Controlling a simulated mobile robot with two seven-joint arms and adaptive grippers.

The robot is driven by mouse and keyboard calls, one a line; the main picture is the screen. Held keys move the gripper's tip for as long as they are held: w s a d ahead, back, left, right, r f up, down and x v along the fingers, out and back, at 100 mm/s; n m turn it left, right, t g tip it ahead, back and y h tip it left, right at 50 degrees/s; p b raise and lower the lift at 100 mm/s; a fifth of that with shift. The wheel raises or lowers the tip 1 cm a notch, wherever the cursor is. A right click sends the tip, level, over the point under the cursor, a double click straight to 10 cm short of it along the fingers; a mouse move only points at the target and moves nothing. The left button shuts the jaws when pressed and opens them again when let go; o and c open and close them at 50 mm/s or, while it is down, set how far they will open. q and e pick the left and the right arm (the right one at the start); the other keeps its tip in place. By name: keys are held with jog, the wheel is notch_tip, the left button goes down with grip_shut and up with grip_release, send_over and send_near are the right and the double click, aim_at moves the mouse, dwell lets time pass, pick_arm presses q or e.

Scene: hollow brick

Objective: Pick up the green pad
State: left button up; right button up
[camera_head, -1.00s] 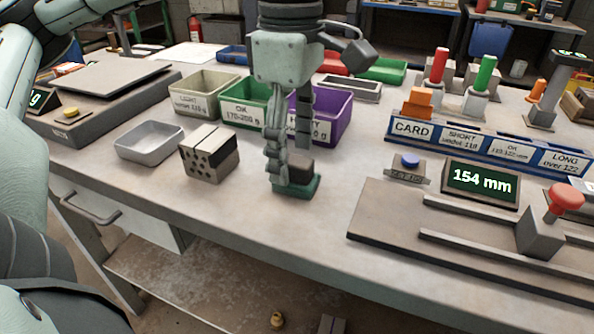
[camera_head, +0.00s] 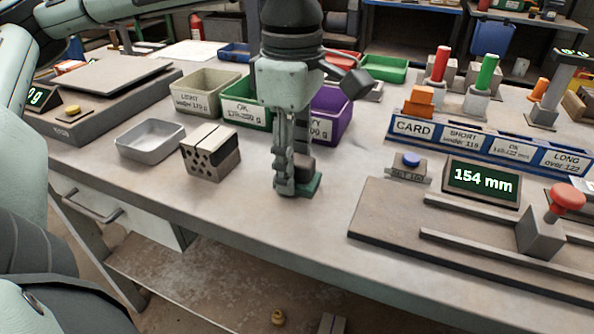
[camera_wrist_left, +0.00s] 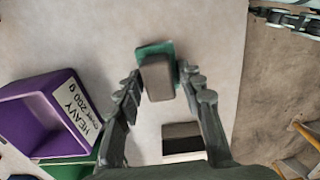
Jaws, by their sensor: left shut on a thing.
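The green pad (camera_head: 314,184) is a flat green base with a dark block on top. It is at the middle of the bench in the head view, partly hidden behind my left gripper (camera_head: 286,188). In the left wrist view the pad's green edge (camera_wrist_left: 155,48) shows around the dark block, between the fingers of my left gripper (camera_wrist_left: 160,82). This gripper points down and is shut on the pad's block. I cannot tell whether the pad touches the bench. What looks like my right gripper (camera_wrist_left: 290,14) is cut off at the upper right of the wrist view.
A holed block (camera_head: 210,152) and a grey tray (camera_head: 150,141) stand to the left. Green (camera_head: 246,104) and purple (camera_head: 331,117) bins are behind the gripper. A gauge with a 154 mm display (camera_head: 480,181) is to the right. Bench in front of the pad is bare.

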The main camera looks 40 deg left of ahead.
pick_arm(q)
jog(key=shift+r, duration=0.55)
notch_tip(320, 180, up, 3)
jog(key=shift+f, duration=0.2)
jog(key=s+a+r+p, duration=0.2)
jog(key=s+a+r, duration=0.3)
jog(key=s, duration=0.5)
jog(key=shift+s+a+r, duration=0.15)
jog(key=shift+s+r, duration=0.05)
jog(key=shift+r, duration=0.95)
pick_arm(e)
notch_tip(320, 180, down, 7)
jog(key=s, duration=0.2)
jog(key=shift+s+d+g, duration=0.2)
jog(key=shift+g, duration=0.1)
jog(key=shift+r, duration=0.1)
